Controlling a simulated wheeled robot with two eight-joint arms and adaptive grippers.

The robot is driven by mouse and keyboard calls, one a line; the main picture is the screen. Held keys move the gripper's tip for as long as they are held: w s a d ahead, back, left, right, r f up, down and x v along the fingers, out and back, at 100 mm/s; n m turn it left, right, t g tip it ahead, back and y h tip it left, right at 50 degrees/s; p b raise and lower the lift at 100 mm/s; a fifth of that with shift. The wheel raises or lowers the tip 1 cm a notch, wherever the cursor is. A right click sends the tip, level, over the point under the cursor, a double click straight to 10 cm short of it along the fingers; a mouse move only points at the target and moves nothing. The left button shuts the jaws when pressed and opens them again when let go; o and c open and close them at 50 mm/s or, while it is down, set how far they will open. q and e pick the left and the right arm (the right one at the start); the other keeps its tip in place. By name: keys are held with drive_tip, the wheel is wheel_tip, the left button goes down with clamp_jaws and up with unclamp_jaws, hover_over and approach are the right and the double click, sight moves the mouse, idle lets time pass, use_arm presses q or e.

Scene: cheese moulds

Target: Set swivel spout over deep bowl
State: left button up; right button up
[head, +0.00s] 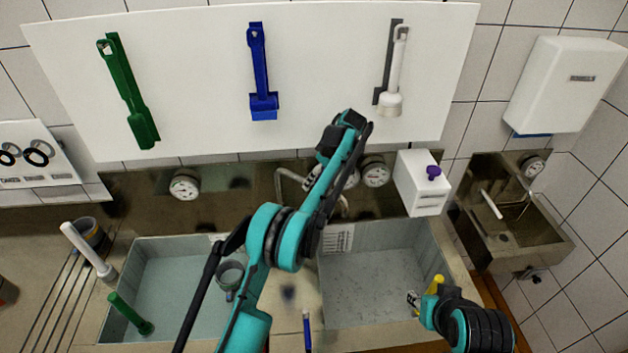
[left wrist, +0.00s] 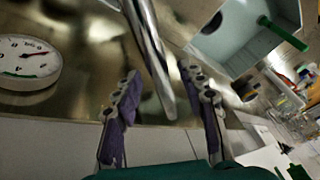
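The metal swivel spout (head: 284,174) rises at the back wall, near the divider between two sink bowls. The left bowl (head: 150,262) and the right bowl (head: 345,300) are side by side; I cannot tell which is deeper. My left gripper (head: 311,178) is beside the spout, partly hidden by my arm. In the left wrist view its purple-padded fingers (left wrist: 163,115) are open, with the spout tube (left wrist: 152,55) between them and visible gaps on both sides. My right gripper (head: 413,300) is at the right bowl's front right edge, small and unclear.
A grey cup (head: 231,275) and a green-handled brush (head: 128,312) are in the left bowl. A yellow object (head: 436,285) is beside my right gripper. Gauges (head: 185,186) and a white box (head: 422,182) line the back. Tools hang on the white wall board (head: 190,60).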

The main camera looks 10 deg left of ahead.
use_arm(q)
drive_tip(key=shift+r, duration=0.1)
drive_tip(key=v, duration=0.7)
drive_tip(key=shift+r, duration=0.15)
idle(0.4)
